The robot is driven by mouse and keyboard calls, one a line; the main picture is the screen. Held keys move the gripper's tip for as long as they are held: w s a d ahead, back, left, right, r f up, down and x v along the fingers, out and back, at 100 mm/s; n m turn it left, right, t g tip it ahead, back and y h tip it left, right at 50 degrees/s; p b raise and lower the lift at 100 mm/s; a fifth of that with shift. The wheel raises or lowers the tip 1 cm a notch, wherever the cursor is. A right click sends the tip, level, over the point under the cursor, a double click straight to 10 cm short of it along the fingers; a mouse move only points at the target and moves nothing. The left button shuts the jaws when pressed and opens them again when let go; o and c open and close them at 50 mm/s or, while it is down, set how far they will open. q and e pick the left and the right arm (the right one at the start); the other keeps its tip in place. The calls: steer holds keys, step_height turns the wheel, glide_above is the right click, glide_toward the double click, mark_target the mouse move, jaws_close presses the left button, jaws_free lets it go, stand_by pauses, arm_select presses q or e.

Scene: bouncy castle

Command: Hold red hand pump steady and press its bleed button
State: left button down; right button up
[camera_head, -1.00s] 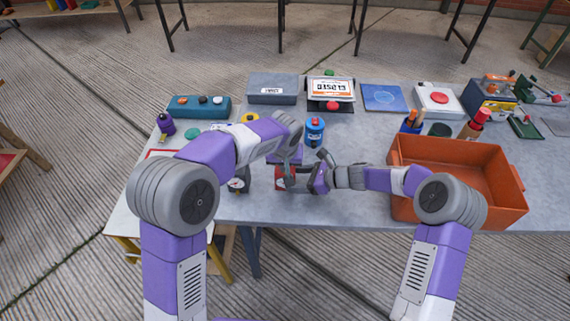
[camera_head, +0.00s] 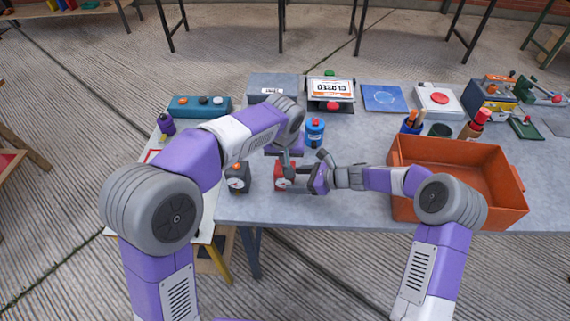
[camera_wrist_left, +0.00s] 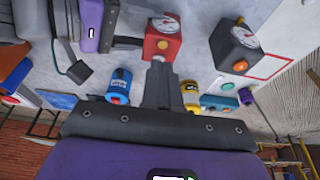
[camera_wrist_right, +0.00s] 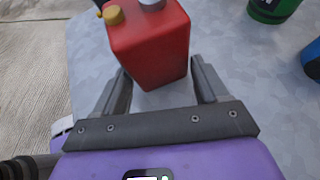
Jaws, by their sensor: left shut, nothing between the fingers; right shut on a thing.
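The red hand pump (camera_head: 281,182) stands near the table's front edge. In the left wrist view the pump (camera_wrist_left: 153,48) shows a white gauge and a yellow button (camera_wrist_left: 162,44). My right gripper (camera_head: 304,178) is shut on the pump's sides; in the right wrist view the red body (camera_wrist_right: 150,50) sits between its fingers, with a yellow knob (camera_wrist_right: 114,14) on top. My left gripper (camera_head: 287,170) is shut and empty, its fingers pointing down at the pump. In the left wrist view its fingertips (camera_wrist_left: 161,62) are close to the yellow button; I cannot tell whether they touch.
A dark gauge box (camera_head: 238,178) with an orange button stands just left of the pump. A blue can (camera_head: 315,132) stands behind it. An orange crate (camera_head: 512,190) fills the table's right front.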

arm_select(q)
steer(key=shift+v, duration=1.2)
arm_select(e)
steer(key=shift+d, duration=0.1)
steer(key=shift+f, duration=0.1)
arm_select(q)
steer(key=shift+w, duration=0.1)
arm_select(e)
steer(key=o, duration=0.8)
